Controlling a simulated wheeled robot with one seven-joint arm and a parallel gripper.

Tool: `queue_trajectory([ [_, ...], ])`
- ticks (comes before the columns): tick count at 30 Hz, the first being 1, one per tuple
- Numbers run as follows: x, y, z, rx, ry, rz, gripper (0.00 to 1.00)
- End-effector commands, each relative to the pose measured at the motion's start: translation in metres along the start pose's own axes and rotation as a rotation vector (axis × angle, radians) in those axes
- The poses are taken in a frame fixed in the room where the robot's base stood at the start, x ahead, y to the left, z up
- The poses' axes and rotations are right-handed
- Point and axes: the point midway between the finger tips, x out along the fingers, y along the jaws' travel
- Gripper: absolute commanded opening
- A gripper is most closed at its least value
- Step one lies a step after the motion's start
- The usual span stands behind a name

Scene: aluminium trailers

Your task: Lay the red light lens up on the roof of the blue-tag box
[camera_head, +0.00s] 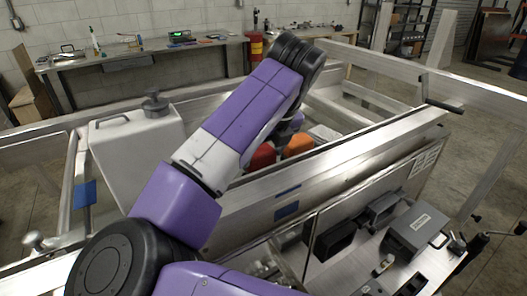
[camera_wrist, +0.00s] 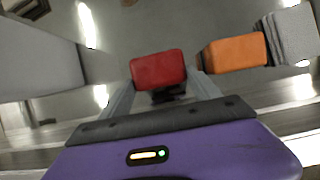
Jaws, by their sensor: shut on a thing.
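The red light lens (camera_wrist: 158,70) is between my gripper's (camera_wrist: 160,88) fingertips in the wrist view, with the fingers shut on it. A small dark part shows just below the lens. In the head view the red lens (camera_head: 262,157) shows beside my arm, which hides most of my gripper. A blue tag (camera_head: 287,211) is on the near face of the long aluminium wall, and another blue patch (camera_head: 84,194) is on the frame at left. I cannot tell which marks the blue-tag box or make out its roof.
An orange block (camera_wrist: 235,53) lies right of the lens, beside a grey ribbed block (camera_wrist: 292,32). A pale tank with a black cap (camera_head: 138,150) stands at left. Aluminium rails surround the trailer. Dark boxes (camera_head: 415,232) stand at lower right. A workbench (camera_head: 140,58) is behind.

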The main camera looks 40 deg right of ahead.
Motion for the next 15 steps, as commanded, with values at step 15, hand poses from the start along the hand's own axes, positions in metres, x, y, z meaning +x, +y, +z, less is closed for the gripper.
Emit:
queue_trajectory([
  [15, 0.0069, 0.0, -0.0027, 0.0, -0.001, 0.0, 0.24],
])
